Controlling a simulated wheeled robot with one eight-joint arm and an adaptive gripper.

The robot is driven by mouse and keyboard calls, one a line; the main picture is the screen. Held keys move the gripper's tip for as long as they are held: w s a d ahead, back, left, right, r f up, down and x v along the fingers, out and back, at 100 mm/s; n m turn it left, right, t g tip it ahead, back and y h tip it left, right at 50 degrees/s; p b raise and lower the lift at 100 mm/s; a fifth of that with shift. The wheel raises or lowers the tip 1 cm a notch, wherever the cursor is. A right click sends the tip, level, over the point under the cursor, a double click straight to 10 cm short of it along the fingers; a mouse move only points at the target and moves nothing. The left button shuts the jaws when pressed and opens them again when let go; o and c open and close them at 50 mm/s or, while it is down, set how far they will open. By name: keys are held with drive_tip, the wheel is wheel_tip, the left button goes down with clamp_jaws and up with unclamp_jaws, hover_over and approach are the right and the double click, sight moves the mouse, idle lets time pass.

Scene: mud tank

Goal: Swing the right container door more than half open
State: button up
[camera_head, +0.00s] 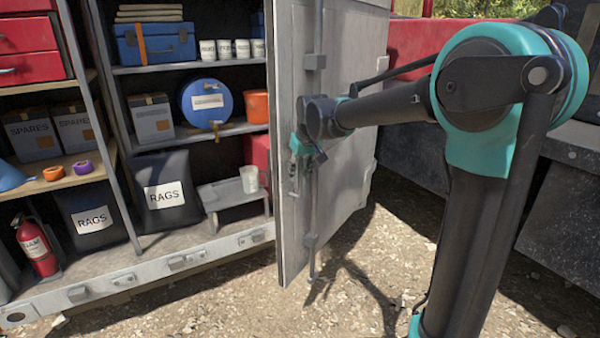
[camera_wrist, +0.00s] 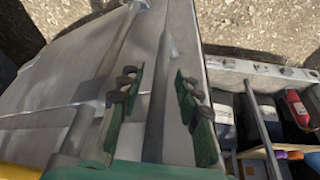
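The right container door (camera_head: 345,110) is a grey metal panel with upright locking rods on its face. It stands partly open, its free edge toward me and the container's inside showing to its left. My gripper (camera_head: 302,148) is at the door near that free edge, around mid-height. In the wrist view my gripper (camera_wrist: 159,75) has its two green-padded fingers apart, with a grey rod (camera_wrist: 160,110) running between them. Gaps show beside the rod, so the fingers look open around it. Whether either finger touches the rod or door is unclear.
The container (camera_head: 205,255) holds shelves with a blue toolbox (camera_head: 155,44), spares boxes and rag bags (camera_head: 165,195). A red fire extinguisher (camera_head: 37,246) stands at the left. Gravel ground (camera_head: 215,312) is open in front; a dark walled structure (camera_head: 415,150) is right of the door.

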clamp_jaws()
idle(0.4)
